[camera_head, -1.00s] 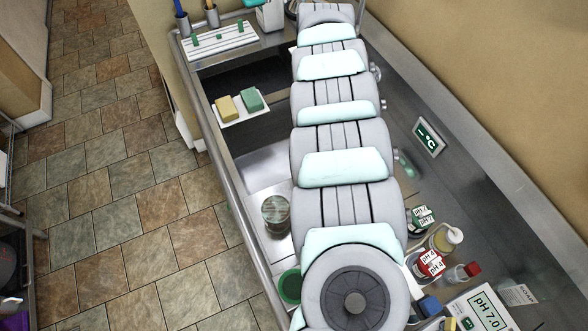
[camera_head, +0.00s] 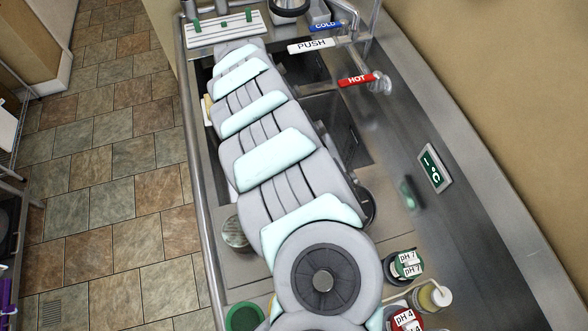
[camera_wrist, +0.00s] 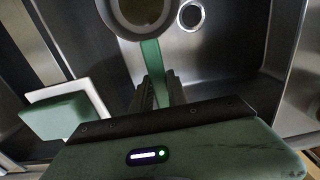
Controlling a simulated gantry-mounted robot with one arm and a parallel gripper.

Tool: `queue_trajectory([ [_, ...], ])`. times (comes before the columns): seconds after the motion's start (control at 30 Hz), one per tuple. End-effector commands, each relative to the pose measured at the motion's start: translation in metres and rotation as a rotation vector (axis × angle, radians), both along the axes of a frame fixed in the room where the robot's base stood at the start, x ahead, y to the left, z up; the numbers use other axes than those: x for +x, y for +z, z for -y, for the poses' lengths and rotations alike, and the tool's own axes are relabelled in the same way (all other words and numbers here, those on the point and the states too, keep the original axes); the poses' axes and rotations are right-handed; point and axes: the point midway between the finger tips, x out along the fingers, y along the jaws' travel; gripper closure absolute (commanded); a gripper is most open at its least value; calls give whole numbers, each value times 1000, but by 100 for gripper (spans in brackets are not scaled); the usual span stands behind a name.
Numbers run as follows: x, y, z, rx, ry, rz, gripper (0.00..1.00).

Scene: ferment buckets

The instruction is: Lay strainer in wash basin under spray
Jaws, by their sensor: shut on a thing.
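My gripper (camera_wrist: 160,92) is shut on the green handle of the strainer (camera_wrist: 153,58) in the wrist view. The strainer's round, pale-rimmed head (camera_wrist: 112,18) extends past the fingertips and is cut off by the top edge. It is over the steel wash basin (camera_wrist: 225,62), whose round drain (camera_wrist: 190,15) shows beside the head. I cannot tell whether the strainer touches the basin. In the head view my arm hides the gripper and strainer; part of the dark basin (camera_head: 322,115) shows right of the arm. No spray of water is visible.
A green sponge (camera_wrist: 58,117) lies on a white tray (camera_wrist: 95,88) left of the gripper. The red HOT lever (camera_head: 355,80), white PUSH lever (camera_head: 311,45) and blue COLD lever (camera_head: 333,27) project at the basin's far right. Labelled pH bottles (camera_head: 407,264) stand near the front right.

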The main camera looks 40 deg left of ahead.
Motion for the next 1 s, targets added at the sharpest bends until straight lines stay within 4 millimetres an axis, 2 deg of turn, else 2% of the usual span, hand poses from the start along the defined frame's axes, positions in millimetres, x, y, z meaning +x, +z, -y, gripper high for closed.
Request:
queue_trajectory([
  [0.17,-5,-35,0,-4,3,-8,100],
  [0.4,-5,-96,-2,1,2,-8,100],
  [0.6,-3,-136,-2,2,1,-4,100],
  [0.8,-2,-158,-2,3,2,-2,100],
  [1.0,-1,-166,-1,3,1,-1,100],
])
